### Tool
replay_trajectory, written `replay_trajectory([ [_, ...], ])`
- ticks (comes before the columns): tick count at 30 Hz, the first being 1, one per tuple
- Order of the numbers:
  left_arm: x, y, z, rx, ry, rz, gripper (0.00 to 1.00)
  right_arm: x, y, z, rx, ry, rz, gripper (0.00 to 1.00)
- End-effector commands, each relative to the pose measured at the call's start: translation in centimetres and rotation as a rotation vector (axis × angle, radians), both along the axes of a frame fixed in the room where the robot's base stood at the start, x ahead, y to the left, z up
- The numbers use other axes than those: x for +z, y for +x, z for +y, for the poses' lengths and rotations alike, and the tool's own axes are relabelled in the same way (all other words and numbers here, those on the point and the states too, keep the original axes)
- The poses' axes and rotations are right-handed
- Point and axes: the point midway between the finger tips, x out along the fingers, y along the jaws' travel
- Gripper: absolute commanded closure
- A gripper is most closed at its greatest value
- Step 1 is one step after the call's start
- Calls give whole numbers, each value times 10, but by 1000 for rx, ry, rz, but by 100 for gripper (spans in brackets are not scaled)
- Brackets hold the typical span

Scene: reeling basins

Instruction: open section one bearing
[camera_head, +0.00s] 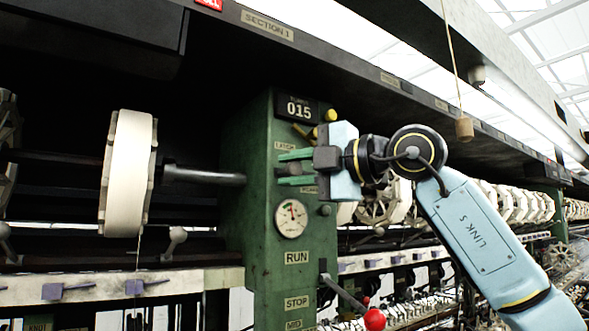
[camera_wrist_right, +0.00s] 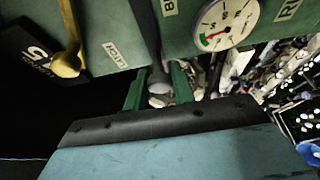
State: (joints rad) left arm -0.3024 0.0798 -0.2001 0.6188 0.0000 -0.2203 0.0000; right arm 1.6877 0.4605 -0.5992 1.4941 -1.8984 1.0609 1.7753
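The lever also shows in the right wrist view (camera_wrist_right: 67,62). A grey shaft (camera_head: 205,175) runs into the column from the left reel. My right gripper (camera_head: 295,168) is at the column face, below the lever and above the dial, its green fingers apart. In the right wrist view, a grey rounded part (camera_wrist_right: 158,88) shows between the fingertips; I cannot tell whether they touch it. The bearing itself is not clearly visible. My left gripper is out of view.
A white reel (camera_head: 130,172) hangs left of the column. A pressure dial (camera_head: 291,217) and RUN and STOP labels sit lower on it. A red-knobbed lever (camera_head: 375,319) sticks out below. A wooden bob (camera_head: 464,127) hangs on a cord above my right arm.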

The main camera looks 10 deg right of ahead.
Motion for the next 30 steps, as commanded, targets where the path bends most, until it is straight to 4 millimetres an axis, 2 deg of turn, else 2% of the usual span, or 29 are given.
replay_trajectory([
  [8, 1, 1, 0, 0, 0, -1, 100, 0, 2, -3, -2, 0, 3, 100],
  [11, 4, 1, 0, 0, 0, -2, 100, 0, 9, -18, -6, 1, 6, 100],
  [18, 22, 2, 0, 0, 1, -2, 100, 3, 32, -77, -8, 3, 7, 100],
  [21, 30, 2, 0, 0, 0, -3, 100, 3, 39, -94, -7, 1, 5, 100],
  [25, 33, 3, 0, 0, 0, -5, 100, 1, 43, -104, -5, 0, 3, 100],
  [30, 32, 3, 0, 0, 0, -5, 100, 0, 43, -104, -3, -1, 0, 100],
])
